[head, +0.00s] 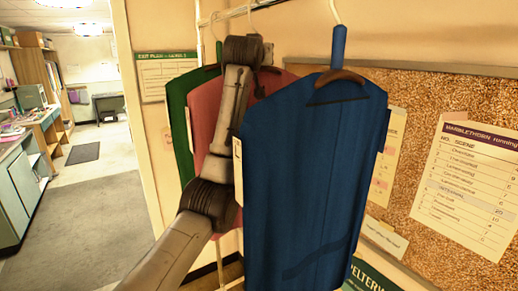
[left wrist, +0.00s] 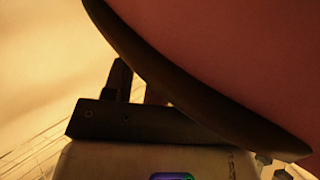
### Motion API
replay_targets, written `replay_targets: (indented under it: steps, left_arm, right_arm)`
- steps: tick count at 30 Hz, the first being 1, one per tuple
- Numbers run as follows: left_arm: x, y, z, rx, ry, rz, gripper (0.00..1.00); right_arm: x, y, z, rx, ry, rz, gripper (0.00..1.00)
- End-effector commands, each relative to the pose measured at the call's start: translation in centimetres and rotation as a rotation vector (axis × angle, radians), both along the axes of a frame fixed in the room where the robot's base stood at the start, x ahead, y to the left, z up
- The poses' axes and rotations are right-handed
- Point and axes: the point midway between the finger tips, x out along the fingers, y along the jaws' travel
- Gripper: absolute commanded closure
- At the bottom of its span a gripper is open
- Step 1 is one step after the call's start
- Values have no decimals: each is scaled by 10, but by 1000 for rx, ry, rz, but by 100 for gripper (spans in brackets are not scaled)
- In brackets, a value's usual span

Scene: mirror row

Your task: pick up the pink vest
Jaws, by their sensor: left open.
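The pink vest (head: 204,108) hangs on a dark hanger from the rail, between a green vest (head: 179,125) and a blue vest (head: 310,160). My left arm crosses in front of the pink vest in the head view, and the blue vest covers its right part. My left gripper is hard to make out there, near the top of the pink vest. In the left wrist view, my left gripper (left wrist: 137,85) is open and close to the dark curved hanger (left wrist: 185,95), with the pink vest (left wrist: 245,50) filling the upper right. I cannot tell whether they touch. My right gripper is not in view.
The rail (head: 240,12) runs along the top with several hanger hooks. A cork board (head: 430,130) with a paper list (head: 470,185) is behind at the right. A doorway at the left opens to a room with a desk and grey carpet (head: 85,215).

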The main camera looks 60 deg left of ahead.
Motion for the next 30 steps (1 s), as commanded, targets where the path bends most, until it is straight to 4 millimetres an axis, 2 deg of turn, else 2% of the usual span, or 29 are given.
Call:
replay_targets:
  steps: [11,27,30]
  left_arm:
    - [6,6,-1,0,0,0,48]
    - [6,6,-1,1,-1,0,98]
    - [6,6,-1,0,-1,0,100]
  right_arm:
    - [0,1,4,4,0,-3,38]
    - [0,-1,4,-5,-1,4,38]
    - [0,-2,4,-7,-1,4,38]
